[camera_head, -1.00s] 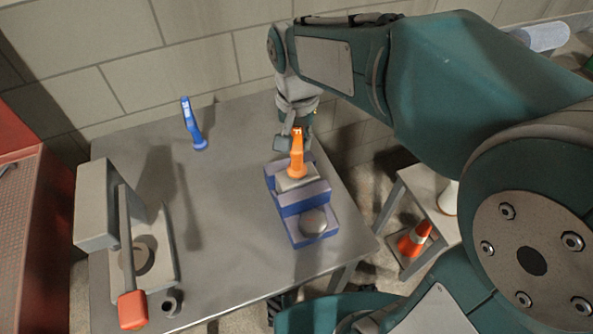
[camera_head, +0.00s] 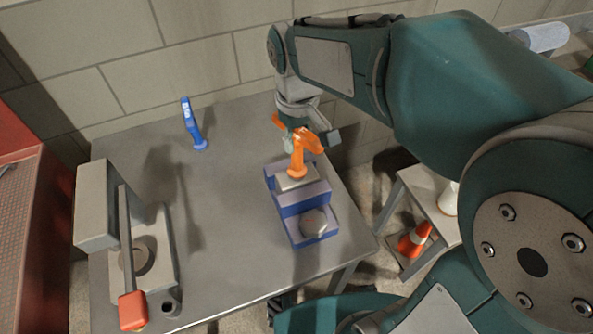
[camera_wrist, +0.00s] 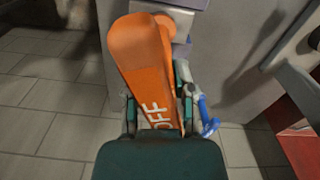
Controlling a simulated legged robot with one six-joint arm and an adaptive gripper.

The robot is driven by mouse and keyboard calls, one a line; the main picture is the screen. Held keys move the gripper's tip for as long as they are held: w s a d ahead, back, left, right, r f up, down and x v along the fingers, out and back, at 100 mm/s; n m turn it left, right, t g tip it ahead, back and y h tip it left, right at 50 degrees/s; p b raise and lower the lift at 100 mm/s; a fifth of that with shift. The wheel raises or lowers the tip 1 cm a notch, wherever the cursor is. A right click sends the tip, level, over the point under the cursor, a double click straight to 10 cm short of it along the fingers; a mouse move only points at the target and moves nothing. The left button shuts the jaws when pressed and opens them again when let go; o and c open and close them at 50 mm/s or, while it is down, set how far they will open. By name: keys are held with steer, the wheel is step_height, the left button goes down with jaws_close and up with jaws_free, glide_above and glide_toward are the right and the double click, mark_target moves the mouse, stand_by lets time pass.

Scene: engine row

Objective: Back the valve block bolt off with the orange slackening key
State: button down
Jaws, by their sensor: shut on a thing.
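The orange slackening key (camera_head: 298,158) stands on the grey top plate of the blue valve block (camera_head: 304,199), its foot at the plate. My gripper (camera_head: 306,138) is at the key's upper part, behind it in the head view. In the wrist view the key (camera_wrist: 145,60) fills the space between my two fingers (camera_wrist: 158,100), which are shut on it, with the letters "OFF" on its face. The bolt itself is hidden under the key's foot. A grey rounded knob (camera_head: 313,222) sits on the block's near step.
A blue key (camera_head: 194,130) stands on the grey table (camera_head: 225,215) at the back left. A grey fixture with a red-ended lever (camera_head: 126,240) stands front left. The table's middle is clear.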

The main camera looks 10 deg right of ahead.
steer(key=n, duration=0.8)
stand_by(0.4)
steer(key=m, duration=0.8)
steer(key=shift+r, duration=0.1)
steer(key=m, duration=0.9)
